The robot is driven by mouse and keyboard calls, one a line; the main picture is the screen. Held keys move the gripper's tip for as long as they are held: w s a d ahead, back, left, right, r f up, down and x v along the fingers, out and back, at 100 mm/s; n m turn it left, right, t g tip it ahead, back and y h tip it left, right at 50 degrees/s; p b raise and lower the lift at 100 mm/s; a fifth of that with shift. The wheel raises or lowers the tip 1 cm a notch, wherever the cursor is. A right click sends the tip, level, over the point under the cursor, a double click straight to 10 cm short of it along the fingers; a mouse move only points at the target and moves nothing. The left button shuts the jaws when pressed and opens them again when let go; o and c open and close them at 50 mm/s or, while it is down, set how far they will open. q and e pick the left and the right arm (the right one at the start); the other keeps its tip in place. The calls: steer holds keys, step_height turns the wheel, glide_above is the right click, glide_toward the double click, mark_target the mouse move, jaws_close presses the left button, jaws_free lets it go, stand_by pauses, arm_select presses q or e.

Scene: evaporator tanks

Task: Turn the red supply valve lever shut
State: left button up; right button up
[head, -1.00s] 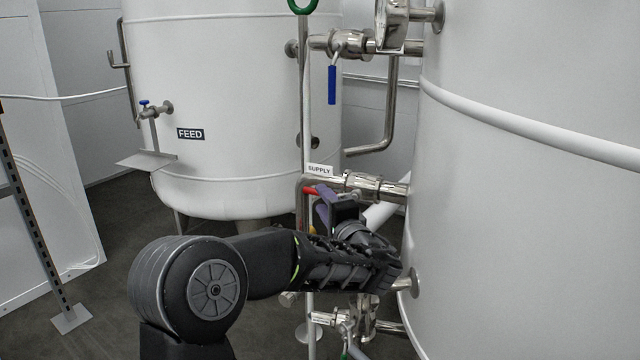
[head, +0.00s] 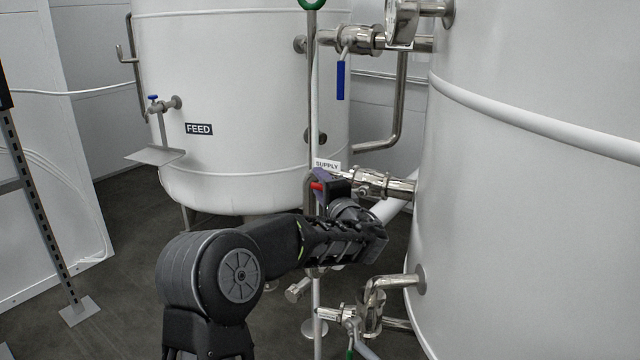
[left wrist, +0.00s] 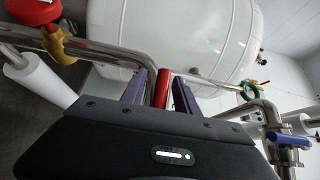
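The red supply valve lever (head: 317,186) is a short red handle just below the SUPPLY label (head: 327,164), on the steel pipe fitting left of the large right tank. My left gripper (head: 324,180) is at the lever, with a purple finger beside it. In the left wrist view the red lever (left wrist: 162,88) stands between the two purple fingers of my left gripper (left wrist: 158,90). A small gap shows on its left side; the right finger is very close, and I cannot tell whether it touches. The valve body is partly hidden behind my gripper. My right gripper is not in view.
A blue lever (head: 340,80) hangs from the pipe above. A thin vertical pole (head: 314,110) stands close left of the valve. The large white tank (head: 530,230) is close on the right; the FEED tank (head: 240,110) is behind. Lower pipework (head: 372,300) sits below my arm.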

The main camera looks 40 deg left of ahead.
arm_select(q)
steer(key=shift+w+a, duration=0.2)
jaws_close()
stand_by(0.3)
stand_by(1.1)
